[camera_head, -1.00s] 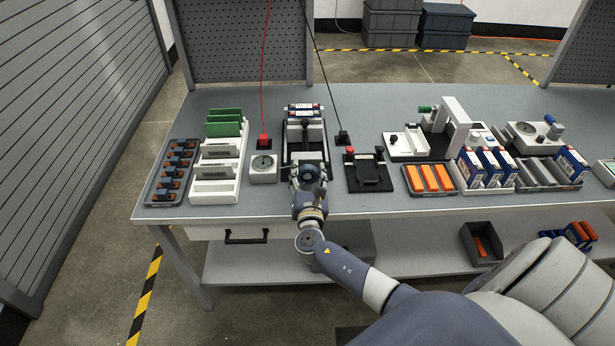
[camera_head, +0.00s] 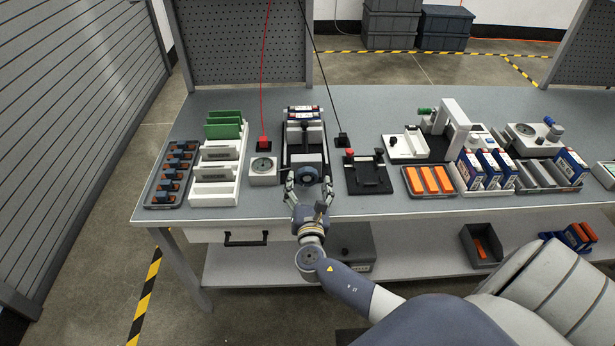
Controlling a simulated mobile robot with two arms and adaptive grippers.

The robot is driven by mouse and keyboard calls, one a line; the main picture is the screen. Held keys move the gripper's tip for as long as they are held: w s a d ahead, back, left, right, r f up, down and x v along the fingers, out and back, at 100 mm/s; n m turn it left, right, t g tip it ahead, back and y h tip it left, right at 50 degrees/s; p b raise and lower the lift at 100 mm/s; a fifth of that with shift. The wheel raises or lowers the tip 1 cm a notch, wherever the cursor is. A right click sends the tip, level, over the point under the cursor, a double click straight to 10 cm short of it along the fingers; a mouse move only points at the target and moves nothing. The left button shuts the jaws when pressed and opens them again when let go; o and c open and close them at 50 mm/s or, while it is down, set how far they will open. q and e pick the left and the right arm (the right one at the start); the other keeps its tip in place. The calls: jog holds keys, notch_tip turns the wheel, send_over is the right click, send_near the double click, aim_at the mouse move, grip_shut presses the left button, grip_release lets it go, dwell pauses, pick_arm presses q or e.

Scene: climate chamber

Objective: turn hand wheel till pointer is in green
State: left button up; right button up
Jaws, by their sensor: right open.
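The hand wheel (camera_head: 308,174) is a dark round wheel with a lighter centre, on the front of a black and grey fixture (camera_head: 304,140). A white box with a round dial (camera_head: 263,164) stands just left of it. The dial is too small to tell where its pointer is or to make out green. My right gripper (camera_head: 308,184) is open just in front of the wheel, with one finger on each side of it. I cannot tell whether the fingers touch the wheel. My left gripper is not in view.
A white rack with green boards (camera_head: 222,150) and a dark tray of orange-topped parts (camera_head: 174,172) stand at the left. A black fixture with a red knob (camera_head: 368,174) stands at the right. The bench's front edge (camera_head: 400,212) lies under my right arm.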

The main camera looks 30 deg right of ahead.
jog(key=v, duration=0.8)
jog(key=shift+s, duration=0.2)
